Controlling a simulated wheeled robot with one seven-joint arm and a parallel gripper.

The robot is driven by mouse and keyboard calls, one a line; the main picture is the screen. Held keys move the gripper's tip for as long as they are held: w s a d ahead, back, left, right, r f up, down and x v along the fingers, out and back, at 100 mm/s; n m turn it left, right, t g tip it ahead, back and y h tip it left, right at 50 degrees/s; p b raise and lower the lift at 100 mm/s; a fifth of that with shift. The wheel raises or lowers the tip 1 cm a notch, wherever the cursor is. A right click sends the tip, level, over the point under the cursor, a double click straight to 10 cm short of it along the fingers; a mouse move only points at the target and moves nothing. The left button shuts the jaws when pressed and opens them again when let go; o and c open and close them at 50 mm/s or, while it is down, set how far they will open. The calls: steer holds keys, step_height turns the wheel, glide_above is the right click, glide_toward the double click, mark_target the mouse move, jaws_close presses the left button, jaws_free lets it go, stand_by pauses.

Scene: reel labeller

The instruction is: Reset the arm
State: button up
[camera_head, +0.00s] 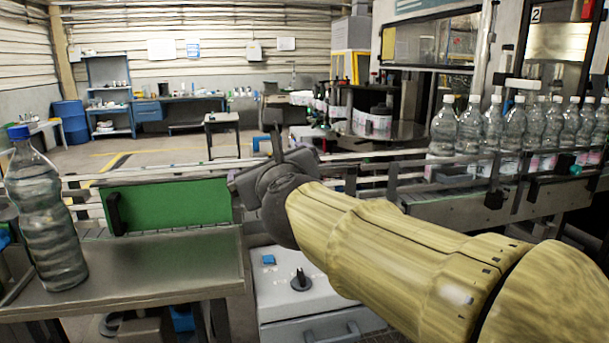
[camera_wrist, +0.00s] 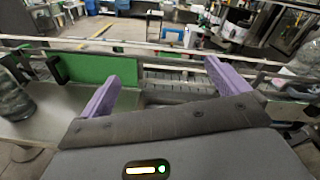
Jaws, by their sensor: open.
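My gripper (camera_wrist: 158,90) shows in the wrist view with its two purple fingers spread wide apart and nothing between them. Past the fingers lie the conveyor and its rails. In the head view my arm reaches in from the lower right, and its dark wrist is in front of the conveyor, right of the green panel (camera_head: 170,204). The fingers are hard to make out in the head view. The green panel also shows in the wrist view (camera_wrist: 90,68), behind and left of the left finger.
A clear bottle with a blue cap (camera_head: 45,215) stands on the metal table (camera_head: 150,265) at left. It partly shows in the wrist view (camera_wrist: 12,98). Several white-capped bottles (camera_head: 468,125) line the conveyor at right. A white control box (camera_head: 292,290) with a black knob is below my wrist.

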steer(key=d+f+n+g+h, duration=0.1)
steer(key=d+f+n+g, duration=0.25)
steer(key=f+n, duration=0.55)
steer(key=d+f+n+g, duration=0.2)
steer(key=d+f+n, duration=0.35)
steer(key=f, duration=0.65)
steer(key=s+d+f+n+g+h, duration=0.2)
steer(key=s+d+f+n+g, duration=0.2)
steer(key=s+d+f+n, duration=0.45)
steer(key=s+d+f+n+g+h, duration=0.1)
steer(key=s+d+f+n+g, duration=0.45)
steer(key=f, duration=0.65)
step_height(320, 180, down, 9)
steer(key=s+a+t+b, duration=0.1)
steer(key=a+b, duration=0.1)
steer(key=b, duration=0.8)
steer(key=w+p+v, duration=0.2)
steer(key=p+v, duration=0.9)
steer(key=w+r+p+v, duration=0.1)
steer(key=w+p+v, duration=0.2)
steer(key=p+v, duration=0.8)
steer(key=shift+s+a+n+p, duration=0.25)
steer(key=shift+a+n+p, duration=0.05)
steer(key=shift+n+p, duration=0.05)
steer(key=shift+r, duration=0.1)
